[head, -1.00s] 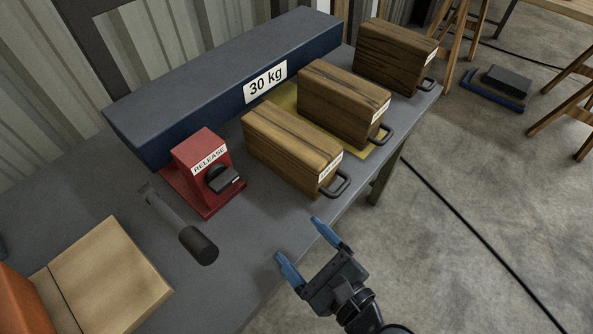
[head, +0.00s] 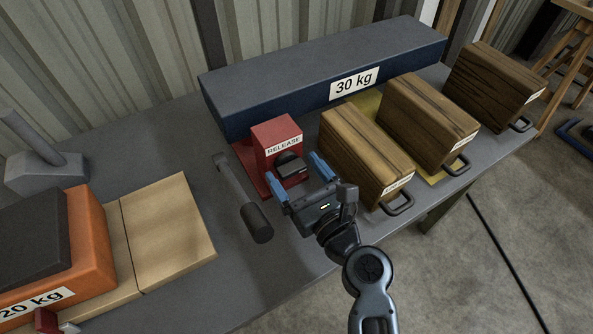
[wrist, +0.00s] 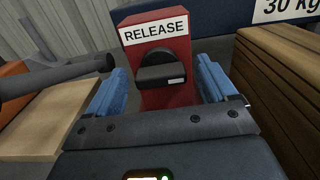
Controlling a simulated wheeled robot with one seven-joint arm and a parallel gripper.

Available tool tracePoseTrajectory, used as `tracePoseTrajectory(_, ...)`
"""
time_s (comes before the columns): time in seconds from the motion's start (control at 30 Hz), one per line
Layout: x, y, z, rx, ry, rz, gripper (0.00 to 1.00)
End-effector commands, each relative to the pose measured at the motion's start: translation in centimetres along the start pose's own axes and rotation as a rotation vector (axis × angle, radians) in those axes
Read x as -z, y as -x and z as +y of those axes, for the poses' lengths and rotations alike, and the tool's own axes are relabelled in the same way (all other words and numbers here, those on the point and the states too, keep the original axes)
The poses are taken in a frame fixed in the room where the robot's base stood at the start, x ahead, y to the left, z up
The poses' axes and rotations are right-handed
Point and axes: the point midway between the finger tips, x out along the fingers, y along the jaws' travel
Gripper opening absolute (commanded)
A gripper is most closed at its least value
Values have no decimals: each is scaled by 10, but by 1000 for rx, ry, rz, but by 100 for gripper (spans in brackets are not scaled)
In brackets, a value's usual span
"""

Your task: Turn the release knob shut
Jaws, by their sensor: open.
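The release knob (head: 291,167) is a black knob with a bar grip on the front of a red box (head: 275,135) labelled RELEASE. In the wrist view the knob (wrist: 161,72) sits between my two blue fingers, its bar roughly level, with a small white mark at the right end. My gripper (head: 296,172) is open in front of the box, its fingertips on either side of the knob. I see gaps between the fingers and the knob in the wrist view. How far the fingertips reach along the knob I cannot tell.
Wooden blocks with handles (head: 365,155) stand close on the right. A blue 30 kg beam (head: 320,80) lies behind. Far left are an orange 20 kg block (head: 88,235) and pale boards (head: 168,232).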

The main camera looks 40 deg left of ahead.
Motion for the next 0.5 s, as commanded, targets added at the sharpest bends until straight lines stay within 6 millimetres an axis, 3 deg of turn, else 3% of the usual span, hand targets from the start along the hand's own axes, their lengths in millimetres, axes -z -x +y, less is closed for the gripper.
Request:
tracePoseTrajectory(0.27, 0, -2, 0, 1, 0, 1, 85)
tracePoseTrajectory(0.5, 0, -2, 0, 1, 1, 0, 64)
